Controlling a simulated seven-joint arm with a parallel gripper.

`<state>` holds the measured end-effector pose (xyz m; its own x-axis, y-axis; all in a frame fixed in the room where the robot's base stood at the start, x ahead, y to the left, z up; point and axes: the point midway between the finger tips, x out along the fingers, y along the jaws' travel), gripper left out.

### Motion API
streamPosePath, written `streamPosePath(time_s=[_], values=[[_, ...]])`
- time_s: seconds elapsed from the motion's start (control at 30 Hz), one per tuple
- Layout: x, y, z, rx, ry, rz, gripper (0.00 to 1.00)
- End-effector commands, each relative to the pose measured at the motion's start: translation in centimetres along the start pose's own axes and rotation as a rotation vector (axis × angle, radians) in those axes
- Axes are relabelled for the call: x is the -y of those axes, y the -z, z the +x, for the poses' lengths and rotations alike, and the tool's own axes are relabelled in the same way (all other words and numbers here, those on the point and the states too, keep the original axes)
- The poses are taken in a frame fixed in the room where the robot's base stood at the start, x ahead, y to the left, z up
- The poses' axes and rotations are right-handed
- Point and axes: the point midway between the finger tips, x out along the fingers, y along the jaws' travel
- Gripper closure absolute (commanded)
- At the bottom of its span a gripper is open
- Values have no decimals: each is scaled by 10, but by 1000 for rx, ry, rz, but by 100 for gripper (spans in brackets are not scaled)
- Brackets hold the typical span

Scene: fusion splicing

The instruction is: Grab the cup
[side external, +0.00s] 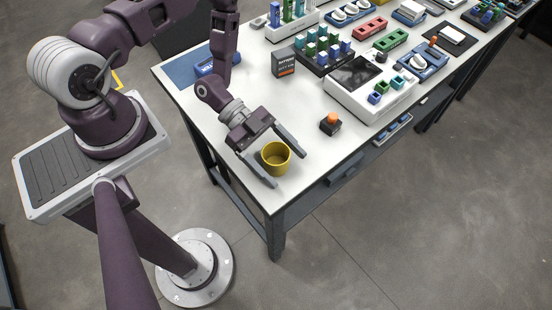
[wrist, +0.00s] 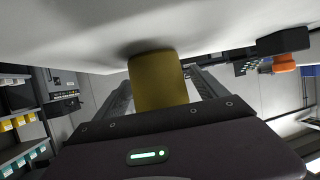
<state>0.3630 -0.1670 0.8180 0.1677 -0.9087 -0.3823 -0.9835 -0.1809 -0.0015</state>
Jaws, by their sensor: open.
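A yellow cup (side external: 275,158) stands upright on the white table near its front corner. My gripper (side external: 288,168) is open, low over the table, with one finger on each side of the cup. Gaps show between the fingers and the cup in the side external view. In the wrist view the cup (wrist: 158,80) is between the two fingers (wrist: 162,88), and the table surface is at the top of the picture. I cannot tell whether a finger touches the cup.
A black button box with an orange top (side external: 330,122) stands right of my gripper. A small dark box (side external: 284,63), a tube rack (side external: 324,50) and a white machine (side external: 370,88) stand farther back. The table's front edge (side external: 330,178) is close to the cup.

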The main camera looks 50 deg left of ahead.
Motion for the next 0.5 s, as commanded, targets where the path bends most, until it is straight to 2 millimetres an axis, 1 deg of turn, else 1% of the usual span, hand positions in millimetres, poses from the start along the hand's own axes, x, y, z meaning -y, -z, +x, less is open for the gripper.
streamPosePath(time_s=[0.03,0.1,0.27,0.3,0.37,0.5], values=[[0,0,6,0,-1,0,18],[0,0,11,0,-1,0,18],[0,0,11,1,1,-1,18],[0,0,11,1,1,-1,20],[0,0,11,1,1,-1,32],[0,0,11,0,1,-1,59]])
